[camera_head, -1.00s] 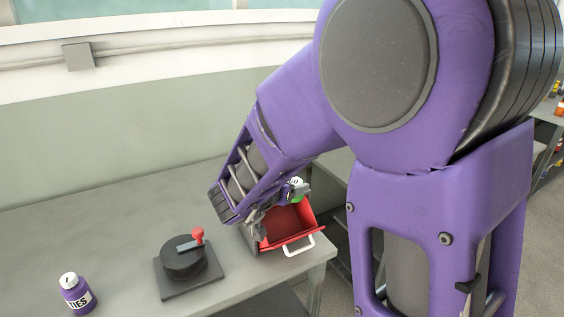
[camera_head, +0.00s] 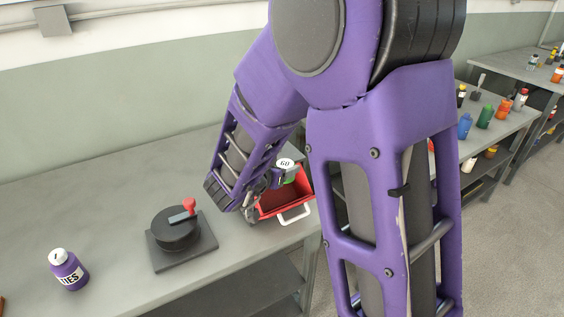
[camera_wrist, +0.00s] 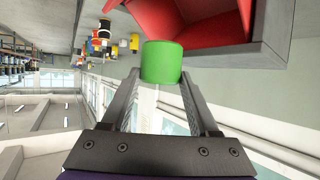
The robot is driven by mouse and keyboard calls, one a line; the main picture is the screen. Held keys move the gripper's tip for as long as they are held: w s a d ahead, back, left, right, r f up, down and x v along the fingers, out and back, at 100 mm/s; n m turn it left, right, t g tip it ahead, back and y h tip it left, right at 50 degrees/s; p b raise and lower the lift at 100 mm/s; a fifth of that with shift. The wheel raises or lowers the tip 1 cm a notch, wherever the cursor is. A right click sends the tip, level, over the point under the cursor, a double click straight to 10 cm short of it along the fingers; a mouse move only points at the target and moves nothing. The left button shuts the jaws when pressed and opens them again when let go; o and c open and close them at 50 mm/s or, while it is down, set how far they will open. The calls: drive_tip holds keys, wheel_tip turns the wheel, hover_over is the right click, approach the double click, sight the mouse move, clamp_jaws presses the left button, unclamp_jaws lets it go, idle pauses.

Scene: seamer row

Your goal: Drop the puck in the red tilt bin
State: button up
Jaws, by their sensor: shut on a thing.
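The puck is a short green cylinder with a white top marked 60 (camera_head: 286,164). In the wrist view its green side (camera_wrist: 161,62) shows between my two fingers. My gripper (camera_head: 276,181) is shut on the puck, holding it above the back part of the red tilt bin's opening as seen in the head view. The red tilt bin (camera_head: 293,207), open on top with a white front handle, sits at the table's right end. Its red inside also shows in the wrist view (camera_wrist: 190,22). My arm hides the bin's left side.
A black round fixture with a red-knobbed lever (camera_head: 177,230) stands on the grey table (camera_head: 95,205) left of the bin. A purple TIES bottle (camera_head: 68,270) is farther left. Several bottles stand on another bench (camera_head: 500,125) at right.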

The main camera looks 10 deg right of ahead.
drive_tip(key=shift+f, duration=0.25)
drive_tip(key=o, duration=1.5)
drive_tip(key=p+v, duration=0.2)
drive_tip(key=v, duration=1.5)
drive_tip(key=shift+s+a, duration=0.2)
drive_tip(key=shift+w, duration=0.15)
